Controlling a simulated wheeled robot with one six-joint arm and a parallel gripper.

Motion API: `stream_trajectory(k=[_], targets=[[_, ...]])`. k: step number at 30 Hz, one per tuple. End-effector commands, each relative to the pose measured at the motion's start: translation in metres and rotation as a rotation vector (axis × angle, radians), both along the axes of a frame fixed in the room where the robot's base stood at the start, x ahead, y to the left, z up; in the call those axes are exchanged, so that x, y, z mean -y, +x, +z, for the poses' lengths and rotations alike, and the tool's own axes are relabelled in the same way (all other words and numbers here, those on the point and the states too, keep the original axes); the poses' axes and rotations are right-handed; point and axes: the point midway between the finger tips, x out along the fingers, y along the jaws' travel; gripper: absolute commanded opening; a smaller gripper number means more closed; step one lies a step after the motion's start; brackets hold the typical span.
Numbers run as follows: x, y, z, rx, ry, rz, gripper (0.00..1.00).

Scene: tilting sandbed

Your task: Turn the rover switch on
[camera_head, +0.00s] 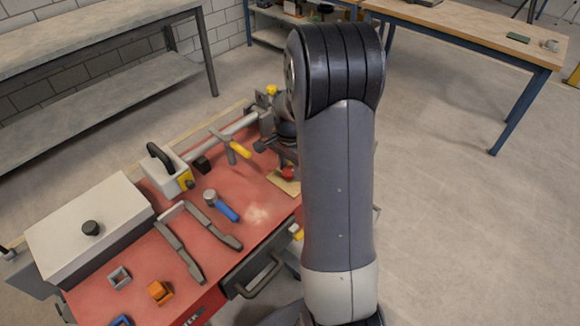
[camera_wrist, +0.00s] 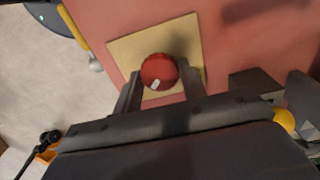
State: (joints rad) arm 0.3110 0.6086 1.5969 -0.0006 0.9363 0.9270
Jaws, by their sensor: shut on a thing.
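The rover switch looks like a round red knob (camera_wrist: 158,70) with a small white mark on its near side. It sits on a square pale-yellow plate (camera_wrist: 124,51) on the red top. In the wrist view my gripper (camera_wrist: 160,84) has one finger on each side of the knob, shut on it. In the head view the knob (camera_head: 288,173) shows beside my arm, partly hidden, with the yellow plate (camera_head: 283,184) under it. My gripper's fingers are mostly hidden there.
Bare floor lies to the right.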

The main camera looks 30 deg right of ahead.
Motion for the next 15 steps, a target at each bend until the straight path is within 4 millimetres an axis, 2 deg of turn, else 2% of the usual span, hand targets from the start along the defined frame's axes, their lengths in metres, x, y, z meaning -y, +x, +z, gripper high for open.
stream_trajectory(k=[4, 5, 12, 15], targets=[[0.0001, 0.0008, 0.0009, 0.003, 0.000, -0.002, 0.17], [0.0001, 0.0008, 0.0009, 0.003, 0.000, -0.002, 0.42], [0.0000, 0.0003, 0.0004, 0.001, 0.000, -0.001, 0.61], [0.0000, 0.0002, 0.0003, 0.001, 0.000, 0.000, 0.61]])
